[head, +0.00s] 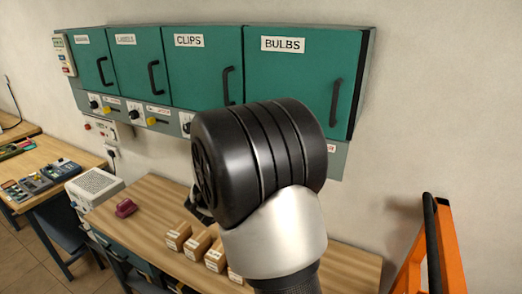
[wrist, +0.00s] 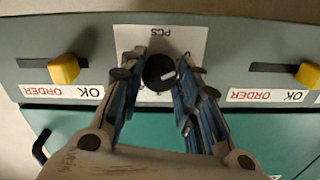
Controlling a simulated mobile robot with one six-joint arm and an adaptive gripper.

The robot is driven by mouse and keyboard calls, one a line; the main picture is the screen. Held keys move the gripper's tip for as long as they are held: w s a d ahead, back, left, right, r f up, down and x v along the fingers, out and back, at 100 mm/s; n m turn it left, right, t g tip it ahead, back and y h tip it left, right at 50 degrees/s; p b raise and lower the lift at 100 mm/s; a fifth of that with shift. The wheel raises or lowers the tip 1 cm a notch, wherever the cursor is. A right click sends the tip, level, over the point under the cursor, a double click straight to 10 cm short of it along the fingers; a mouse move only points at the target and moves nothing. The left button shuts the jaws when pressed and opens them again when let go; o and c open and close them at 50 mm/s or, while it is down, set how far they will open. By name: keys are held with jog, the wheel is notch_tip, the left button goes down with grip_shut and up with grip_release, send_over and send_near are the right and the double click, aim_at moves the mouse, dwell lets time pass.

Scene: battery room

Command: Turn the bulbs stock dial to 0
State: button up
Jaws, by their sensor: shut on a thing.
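In the wrist view, which is upside down, a round black dial (wrist: 160,72) with a short white mark sits on a white plate (wrist: 186,40) lettered PCS. My gripper (wrist: 160,76) has one finger on each side of the dial and is shut on it. The plate's numbers are mostly hidden by the fingers, so I cannot read the setting. In the head view the BULBS cabinet (head: 290,75) has a shut teal door; my arm covers the panel below it, with the dial and my gripper.
Yellow sliders on the left (wrist: 64,69) and right (wrist: 307,74) flank the dial, beside OK/ORDER labels. In the head view, small cardboard boxes (head: 196,245) stand on the wooden bench (head: 150,192) below. An orange frame (head: 447,240) stands at right. Bare wall lies right of the cabinets.

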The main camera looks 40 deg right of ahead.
jog(key=o, duration=1.1)
jog(key=shift+c, duration=0.2)
jog(key=v, duration=1.2)
jog(key=shift+f, duration=0.1)
